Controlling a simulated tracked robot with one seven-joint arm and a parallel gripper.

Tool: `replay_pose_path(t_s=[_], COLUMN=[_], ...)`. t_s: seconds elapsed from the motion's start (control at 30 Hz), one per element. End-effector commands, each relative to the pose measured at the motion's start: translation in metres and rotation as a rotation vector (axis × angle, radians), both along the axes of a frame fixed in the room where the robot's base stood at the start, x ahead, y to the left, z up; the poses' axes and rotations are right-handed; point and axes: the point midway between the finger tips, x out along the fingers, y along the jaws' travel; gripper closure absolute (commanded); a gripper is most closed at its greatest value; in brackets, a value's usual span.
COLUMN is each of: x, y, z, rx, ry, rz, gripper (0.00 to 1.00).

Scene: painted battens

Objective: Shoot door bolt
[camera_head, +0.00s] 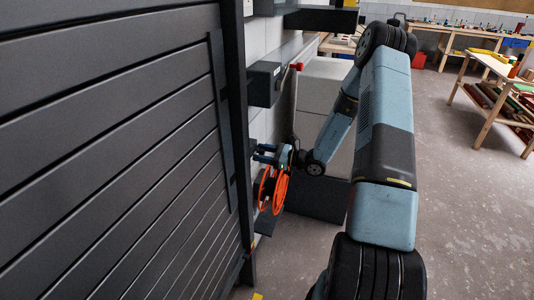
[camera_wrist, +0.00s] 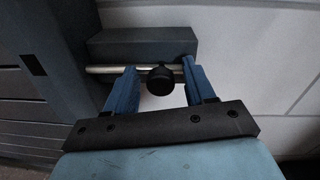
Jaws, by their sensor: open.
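In the wrist view the door bolt shows as a bright metal rod (camera_wrist: 103,70) with a round black knob (camera_wrist: 160,81). The rod runs left to right along the front of a dark grey block (camera_wrist: 140,46). My gripper (camera_wrist: 159,68) is open, with one blue finger on each side of the knob. Gaps show between the knob and both fingers, the right one narrower. In the head view my gripper (camera_head: 266,152) is small, close beside the edge of the dark slatted door (camera_head: 120,130). I cannot make out the bolt there.
An orange reel (camera_head: 281,190) hangs just below my gripper. A grey box (camera_head: 264,83) with a red knob (camera_head: 297,66) is on the wall above it. A wooden workbench (camera_head: 495,75) stands at the far right. The floor (camera_head: 470,210) on the right is clear.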

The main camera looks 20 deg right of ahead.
Motion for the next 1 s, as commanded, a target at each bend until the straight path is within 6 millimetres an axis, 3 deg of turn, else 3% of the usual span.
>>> replay_pose_path(t_s=[0.23,0.8,1.0], x=[0.0004,0.0,0.0], y=[0.0004,0.0001,0.0001], z=[0.0,0.0001,0.0], rx=[0.0,0.0,0.0], ry=[0.0,0.0,0.0], rz=[0.0,0.0,0.0], gripper=[0.46,1.0,1.0])
